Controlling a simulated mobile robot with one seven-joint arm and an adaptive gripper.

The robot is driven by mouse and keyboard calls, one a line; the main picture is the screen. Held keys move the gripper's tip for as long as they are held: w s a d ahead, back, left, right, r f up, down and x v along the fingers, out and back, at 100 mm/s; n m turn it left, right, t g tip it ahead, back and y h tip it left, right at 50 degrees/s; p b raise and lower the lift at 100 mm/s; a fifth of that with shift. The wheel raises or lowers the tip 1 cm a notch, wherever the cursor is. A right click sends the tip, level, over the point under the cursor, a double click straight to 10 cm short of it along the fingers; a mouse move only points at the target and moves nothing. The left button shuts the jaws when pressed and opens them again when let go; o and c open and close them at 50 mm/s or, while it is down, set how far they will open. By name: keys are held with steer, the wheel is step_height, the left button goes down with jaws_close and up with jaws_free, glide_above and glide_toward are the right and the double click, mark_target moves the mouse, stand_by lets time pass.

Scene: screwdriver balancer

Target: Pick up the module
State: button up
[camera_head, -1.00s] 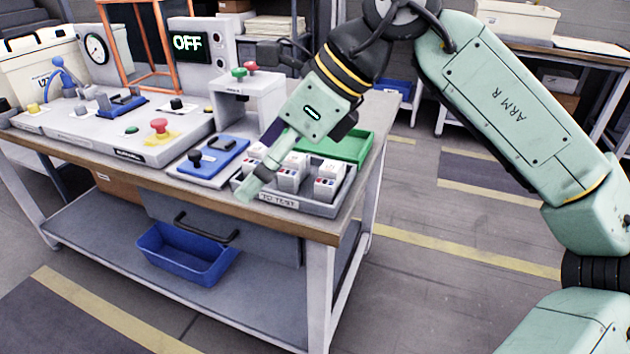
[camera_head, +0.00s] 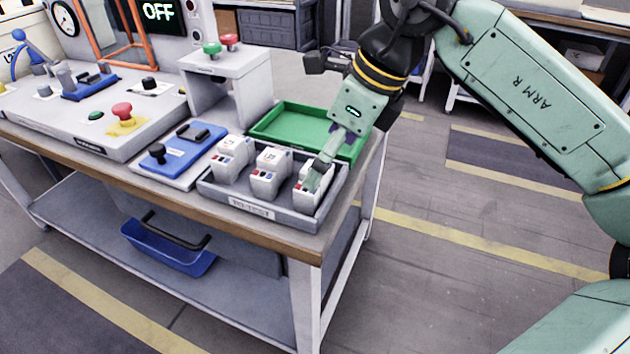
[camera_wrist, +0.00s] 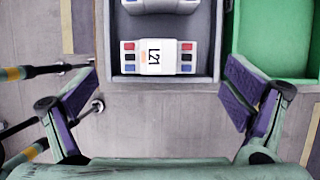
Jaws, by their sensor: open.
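Three white modules with red and blue terminals stand in a grey tray (camera_head: 250,206) labelled "TO TEST" on the bench. They are the left module (camera_head: 231,158), the middle module (camera_head: 270,174) and the right module (camera_head: 312,190). My gripper (camera_head: 318,172) is over the right module and partly hides it. In the wrist view a module marked "L21" (camera_wrist: 157,57) lies ahead, between the lines of the two fingers. My gripper also shows there (camera_wrist: 158,86), its purple-padded fingers spread wide and empty. I cannot tell its exact height above the module.
A green tray (camera_head: 290,127) stands empty behind the grey one. A blue fixture (camera_head: 190,148) with a black knob is to the left. A grey stand (camera_head: 232,85) with red and green buttons rises behind it. A panel reads "OFF" (camera_head: 158,12).

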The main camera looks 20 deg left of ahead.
steer(key=x, duration=0.5)
steer(key=shift+s+a+p, duration=0.1)
steer(key=shift+a+p, duration=0.1)
steer(key=shift+p, duration=0.15)
steer(key=c, duration=1.4)
